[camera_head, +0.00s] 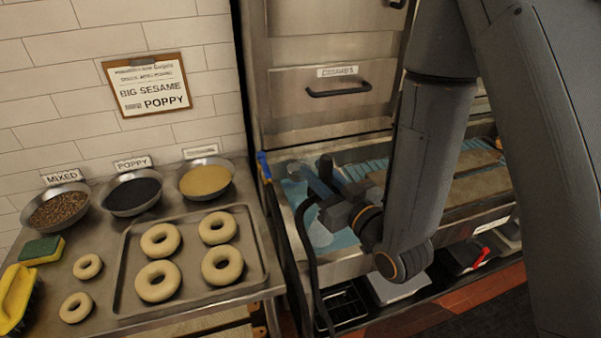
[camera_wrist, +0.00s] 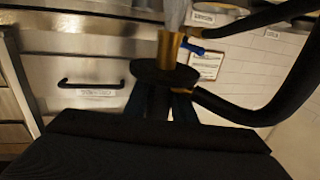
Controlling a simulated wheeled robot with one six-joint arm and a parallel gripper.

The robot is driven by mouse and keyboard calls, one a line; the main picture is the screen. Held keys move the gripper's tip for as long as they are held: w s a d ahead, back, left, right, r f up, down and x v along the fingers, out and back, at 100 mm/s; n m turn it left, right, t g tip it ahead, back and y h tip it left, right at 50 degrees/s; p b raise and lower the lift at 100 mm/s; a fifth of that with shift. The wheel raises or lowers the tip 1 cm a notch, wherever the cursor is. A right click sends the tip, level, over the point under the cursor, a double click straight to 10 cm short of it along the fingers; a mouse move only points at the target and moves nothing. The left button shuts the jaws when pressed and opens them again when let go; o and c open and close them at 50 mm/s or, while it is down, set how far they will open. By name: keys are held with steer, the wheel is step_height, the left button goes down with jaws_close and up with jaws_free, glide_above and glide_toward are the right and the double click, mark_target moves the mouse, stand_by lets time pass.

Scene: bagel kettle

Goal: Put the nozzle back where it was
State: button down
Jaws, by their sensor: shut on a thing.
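The nozzle shows in the wrist view as a brass tip (camera_wrist: 169,48) with a dark round collar (camera_wrist: 165,76) behind it. A pale, whitish streak runs from the tip towards the picture's top; it looks like water. My gripper (camera_head: 335,207) is shut on the nozzle and holds it above the left end of the steel basin (camera_head: 350,262). The black hose (camera_head: 307,245) hangs from near my gripper down over the basin's front left corner. My gripper and arm partly hide the nozzle in the head view. A small blue part (camera_head: 263,166) sits at the basin's back left corner.
Left of the basin, a steel table holds a tray (camera_head: 255,270) of bagels, seed bowls (camera_head: 205,178), a sponge (camera_head: 42,250) and a yellow brush (camera_head: 15,298). Steel drawers (camera_head: 330,110) rise behind the basin. A low shelf with pans (camera_head: 395,288) lies below it.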

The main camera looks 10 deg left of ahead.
steer(key=w+d+b+x, duration=0.1)
steer(key=b+x, duration=0.6)
steer(key=b, duration=0.8)
steer(key=shift+w, duration=0.45)
steer(key=shift+w+a+f+b, duration=0.1)
steer(key=shift+w+a+b, duration=0.15)
steer(key=shift+b, duration=0.7)
steer(key=p+x, duration=0.1)
steer(key=x, duration=0.2)
steer(key=w+d+x, duration=0.1)
steer(key=x, duration=0.3)
steer(key=p+x, duration=0.1)
steer(key=x, duration=0.2)
steer(key=shift+w+d+p, duration=0.15)
steer(key=shift+w+p, duration=0.15)
steer(key=shift+w, duration=0.3)
steer(key=shift+f, duration=1)
step_height(320, 180, down, 4)
steer(key=shift+f+p, duration=0.1)
steer(key=shift+p, duration=0.5)
steer(key=shift+w+f+p, duration=0.15)
steer(key=shift+w+p, duration=0.05)
steer(key=shift+p, duration=0.15)
